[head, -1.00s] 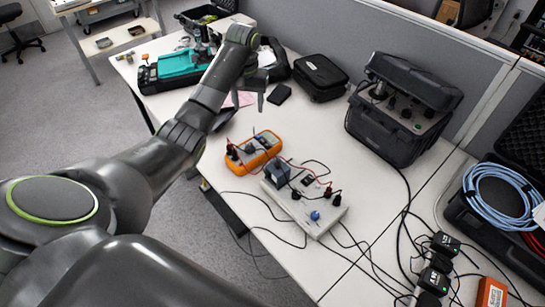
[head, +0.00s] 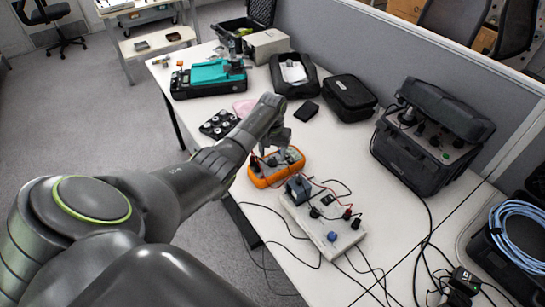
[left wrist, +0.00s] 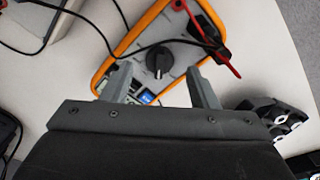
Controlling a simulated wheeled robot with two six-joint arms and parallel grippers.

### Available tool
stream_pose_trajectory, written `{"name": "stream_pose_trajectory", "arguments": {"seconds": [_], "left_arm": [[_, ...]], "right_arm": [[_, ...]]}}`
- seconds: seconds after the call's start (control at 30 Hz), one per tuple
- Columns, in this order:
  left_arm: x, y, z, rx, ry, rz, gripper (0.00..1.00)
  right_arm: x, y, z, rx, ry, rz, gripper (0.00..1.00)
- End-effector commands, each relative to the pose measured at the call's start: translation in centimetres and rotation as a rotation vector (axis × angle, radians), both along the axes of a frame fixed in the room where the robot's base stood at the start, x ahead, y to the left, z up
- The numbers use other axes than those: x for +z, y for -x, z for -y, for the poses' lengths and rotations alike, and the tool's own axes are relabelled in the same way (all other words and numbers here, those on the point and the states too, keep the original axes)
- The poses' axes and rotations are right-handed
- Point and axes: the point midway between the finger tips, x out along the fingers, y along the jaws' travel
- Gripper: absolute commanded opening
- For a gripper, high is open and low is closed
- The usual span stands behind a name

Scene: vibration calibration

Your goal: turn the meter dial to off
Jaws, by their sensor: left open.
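The orange meter (head: 267,177) lies on the white table, just left of the white terminal board. In the left wrist view the meter's orange rim (left wrist: 126,42) frames a grey face with a black round dial (left wrist: 159,60). A black and a red lead run over the meter face. My left gripper (head: 280,151) is over the meter's far end. In the left wrist view the left gripper (left wrist: 158,82) is open, its two fingers on either side of the dial and apart from it. The dial's setting is too small to read. My right gripper is not in view.
A white terminal board (head: 325,224) with plugs and leads stands beside the meter. A black tray of round pieces (head: 219,124), a black case (head: 350,97) and a large black equipment case (head: 425,150) are nearby. Loose cables cross the table's front.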

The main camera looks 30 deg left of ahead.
Motion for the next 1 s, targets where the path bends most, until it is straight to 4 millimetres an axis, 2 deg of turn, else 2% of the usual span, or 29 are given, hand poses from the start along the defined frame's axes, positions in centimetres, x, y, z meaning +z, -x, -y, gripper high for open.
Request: {"name": "stream_pose_trajectory", "arguments": {"seconds": [0.2,0.57,0.9,1.0], "left_arm": [[-1.9,-0.1,0.0,0.0,-0.001,0.001,0.54],[-2.2,-0.1,0.0,0.0,-0.001,0.003,0.54],[-2.2,-0.1,0.0,0.0,-0.001,0.002,0.09],[-2.2,-0.1,0.0,0.002,-0.001,0.002,0.09]], "right_arm": [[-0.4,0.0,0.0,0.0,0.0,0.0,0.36],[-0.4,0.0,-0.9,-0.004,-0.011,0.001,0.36],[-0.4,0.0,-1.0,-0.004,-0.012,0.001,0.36],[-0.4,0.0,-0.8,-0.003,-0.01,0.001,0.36]]}}
